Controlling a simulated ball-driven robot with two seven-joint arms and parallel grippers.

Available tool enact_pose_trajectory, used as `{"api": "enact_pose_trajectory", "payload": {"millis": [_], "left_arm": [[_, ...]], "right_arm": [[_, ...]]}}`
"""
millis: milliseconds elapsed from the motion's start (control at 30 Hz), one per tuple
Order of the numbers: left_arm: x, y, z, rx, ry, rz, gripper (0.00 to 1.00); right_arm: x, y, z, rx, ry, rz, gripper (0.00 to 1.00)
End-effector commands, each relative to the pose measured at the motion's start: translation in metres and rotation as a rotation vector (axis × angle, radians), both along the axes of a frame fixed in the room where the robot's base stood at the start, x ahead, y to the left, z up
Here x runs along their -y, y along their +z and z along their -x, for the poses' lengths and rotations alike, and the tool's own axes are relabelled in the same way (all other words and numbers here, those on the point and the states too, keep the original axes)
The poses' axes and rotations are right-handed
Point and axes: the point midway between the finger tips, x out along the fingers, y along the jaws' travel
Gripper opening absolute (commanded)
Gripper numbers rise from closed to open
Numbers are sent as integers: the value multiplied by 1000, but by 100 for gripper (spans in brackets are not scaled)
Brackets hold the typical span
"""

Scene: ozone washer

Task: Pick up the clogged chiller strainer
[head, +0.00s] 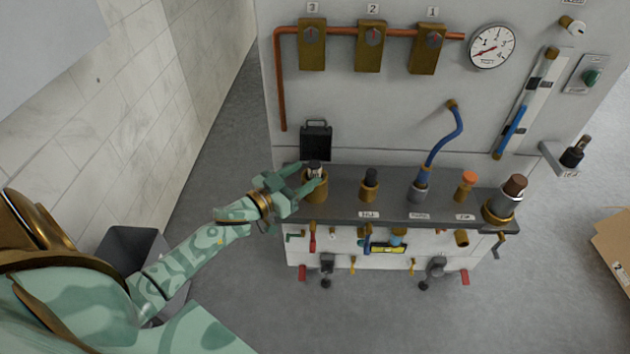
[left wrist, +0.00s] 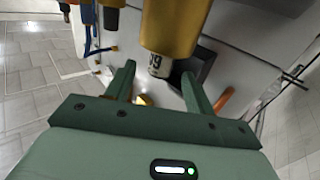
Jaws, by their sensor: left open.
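A small dark-topped piece with a pale body (head: 314,168), which looks like the strainer, stands upright in a brass cup (head: 316,190) at the left end of the grey shelf. I cannot tell whether it is clogged. In the left wrist view its pale, marked end (left wrist: 158,66) sticks out of the brass cup (left wrist: 174,25). My left gripper (head: 308,180) is open at the cup, its fingers pointing at the piece. In the left wrist view the open left gripper (left wrist: 158,72) has one fingertip on either side of the pale end; contact is not clear. My right gripper is not in view.
The shelf (head: 340,200) also holds a dark-capped brass fitting (head: 370,185), a blue-hosed fitting (head: 420,188), an orange-topped one (head: 466,186) and a larger brass cup (head: 500,208). A grey bin (head: 135,245) stands at left.

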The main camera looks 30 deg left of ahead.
Motion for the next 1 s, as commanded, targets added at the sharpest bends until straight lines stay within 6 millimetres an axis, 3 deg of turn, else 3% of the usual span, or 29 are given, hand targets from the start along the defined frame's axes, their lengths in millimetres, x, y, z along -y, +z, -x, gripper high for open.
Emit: {"api": "enact_pose_trajectory", "payload": {"millis": [233,500,533,700,1000], "left_arm": [[8,-1,-38,0,0,-1,54],[9,1,-43,0,0,0,54],[9,1,-43,0,0,0,51],[9,1,-43,0,0,0,5],[9,4,-43,1,0,-1,5]], "right_arm": [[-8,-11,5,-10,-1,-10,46],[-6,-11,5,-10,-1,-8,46],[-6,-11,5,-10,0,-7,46],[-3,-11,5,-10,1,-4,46],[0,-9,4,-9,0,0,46]]}}
